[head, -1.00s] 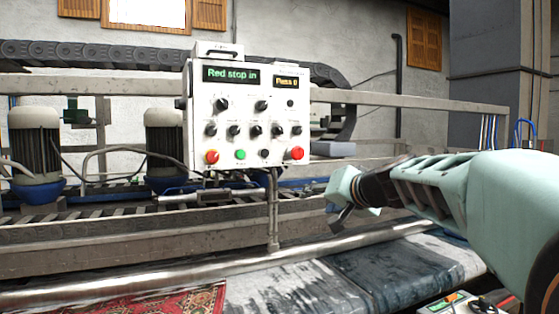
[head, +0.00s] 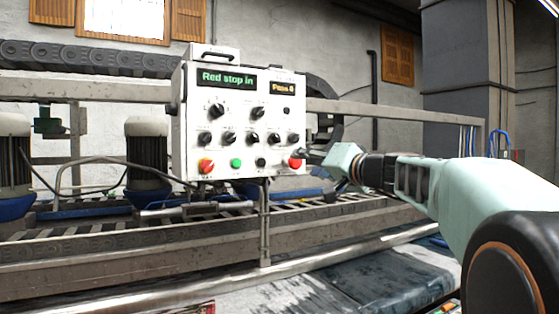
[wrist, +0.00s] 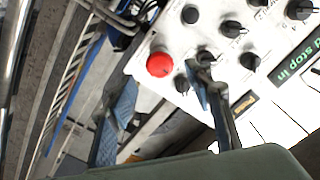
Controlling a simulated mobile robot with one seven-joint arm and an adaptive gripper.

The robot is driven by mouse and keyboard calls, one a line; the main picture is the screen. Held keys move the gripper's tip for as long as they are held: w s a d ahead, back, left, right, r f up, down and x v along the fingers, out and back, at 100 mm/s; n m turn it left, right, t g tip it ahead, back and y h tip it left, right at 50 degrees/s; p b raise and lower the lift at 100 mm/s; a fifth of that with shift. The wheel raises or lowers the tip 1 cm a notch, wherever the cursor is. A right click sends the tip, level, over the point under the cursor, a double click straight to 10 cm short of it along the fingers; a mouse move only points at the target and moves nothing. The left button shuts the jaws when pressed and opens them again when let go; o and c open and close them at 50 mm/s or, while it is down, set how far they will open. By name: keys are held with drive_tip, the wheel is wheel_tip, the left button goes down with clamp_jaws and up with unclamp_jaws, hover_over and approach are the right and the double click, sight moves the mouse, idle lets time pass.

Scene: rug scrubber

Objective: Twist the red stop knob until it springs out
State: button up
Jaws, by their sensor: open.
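The white control panel (head: 238,125) carries two red knobs on its bottom row. The right red knob (head: 296,163) is at the lower right corner; the left red knob (head: 206,166) shows some yellow around it. The green display (head: 226,78) reads "Red stop in". My gripper (head: 318,162) is just right of the right red knob. In the wrist view, this round red knob (wrist: 159,64) lies ahead, between the lines of the two spread fingers (wrist: 160,88). The jaws are open and empty. I cannot tell whether a fingertip touches the panel.
Black knobs (head: 255,139) and a green button (head: 236,163) sit close by on the panel. A post (head: 265,225) holds the panel above a metal rail. Motors (head: 147,150) and rollers stand behind and left. A grey column (head: 465,75) rises at right.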

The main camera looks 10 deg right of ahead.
sight(297, 162)
drive_tip(key=p+x, duration=0.1)
drive_tip(key=x, duration=0.5)
drive_tip(key=shift+w+p, duration=0.25)
drive_tip(key=shift+p, duration=0.15)
drive_tip(key=c, duration=1.2)
